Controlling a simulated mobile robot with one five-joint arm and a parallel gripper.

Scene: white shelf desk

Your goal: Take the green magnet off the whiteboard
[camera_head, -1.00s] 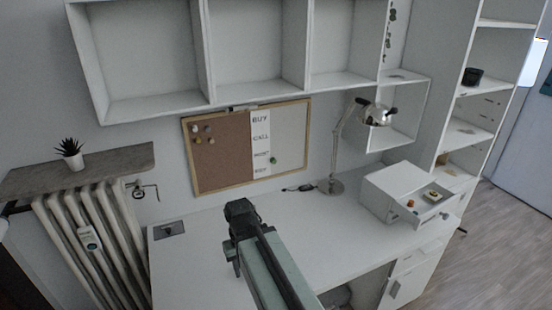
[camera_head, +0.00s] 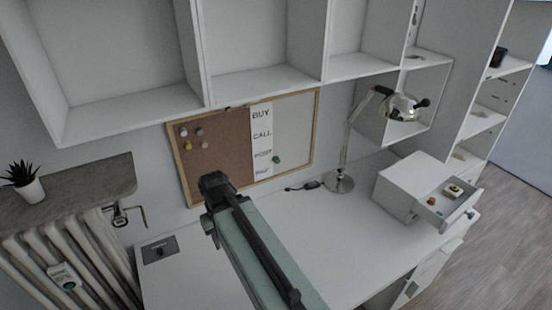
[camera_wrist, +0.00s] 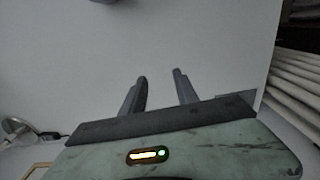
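The green magnet (camera_head: 276,160) is on the board on the back wall, near the boundary between the white "BUY, CALL, POST" strip and the plain whiteboard (camera_head: 299,128) section. My gripper (camera_head: 214,186) is in front of the lower part of the cork half, left of and lower in the picture than the magnet, and apart from it. In the wrist view my gripper (camera_wrist: 160,75) has its two fingers spread with nothing between them, over a plain white surface. The magnet does not show in the wrist view.
A desk lamp (camera_head: 345,150) stands right of the board, with a small drawer box (camera_head: 407,178) beyond it, its drawer open. Shelves (camera_head: 265,82) hang above. A radiator (camera_head: 85,255) and potted plant (camera_head: 25,184) are at left. The desk top (camera_head: 310,225) is mostly clear.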

